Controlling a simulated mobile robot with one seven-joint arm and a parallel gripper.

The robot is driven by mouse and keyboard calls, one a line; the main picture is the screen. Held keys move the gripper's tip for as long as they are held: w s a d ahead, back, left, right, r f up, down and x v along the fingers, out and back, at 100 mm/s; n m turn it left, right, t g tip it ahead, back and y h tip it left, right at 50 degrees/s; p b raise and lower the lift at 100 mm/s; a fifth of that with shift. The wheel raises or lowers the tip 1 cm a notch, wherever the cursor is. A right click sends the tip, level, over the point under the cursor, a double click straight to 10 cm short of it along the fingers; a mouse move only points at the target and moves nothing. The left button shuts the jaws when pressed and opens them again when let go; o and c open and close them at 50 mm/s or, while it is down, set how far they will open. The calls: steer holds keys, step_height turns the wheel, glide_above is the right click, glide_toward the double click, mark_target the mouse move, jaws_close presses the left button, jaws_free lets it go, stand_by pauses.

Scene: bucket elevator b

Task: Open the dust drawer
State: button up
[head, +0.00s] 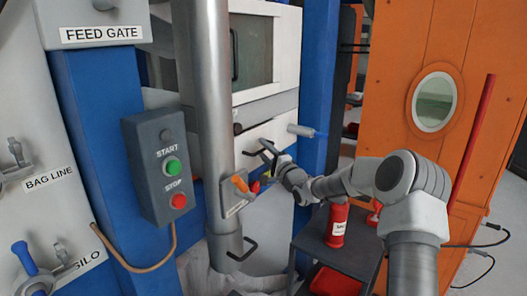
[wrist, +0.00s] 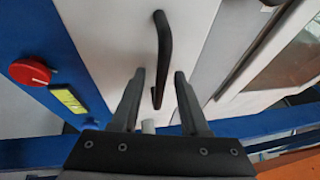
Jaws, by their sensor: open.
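A white front panel (head: 266,132) sits below the windowed cabinet; no drawer label is readable on it. In the wrist view a black bar handle (wrist: 163,42) stands on this white panel (wrist: 110,30). My gripper (wrist: 160,74) is open, with one finger on each side of the handle's lower part in that view. I see no finger clearly touching the handle, and depth is hard to judge. In the head view my gripper (head: 267,153) is in front of the panel and partly hides it. Another black handle (head: 242,250) shows lower down, beside the metal pipe.
The vertical metal pipe (head: 207,110) stands just left of my gripper, with an orange-handled lever (head: 240,184) on it. A red knob (wrist: 30,72) and yellow label (wrist: 69,99) are on the blue frame. A dark cart (head: 350,258) with a red canister (head: 337,225) stands below my arm.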

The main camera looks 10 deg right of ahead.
jaws_close()
stand_by(0.3)
stand_by(1.2)
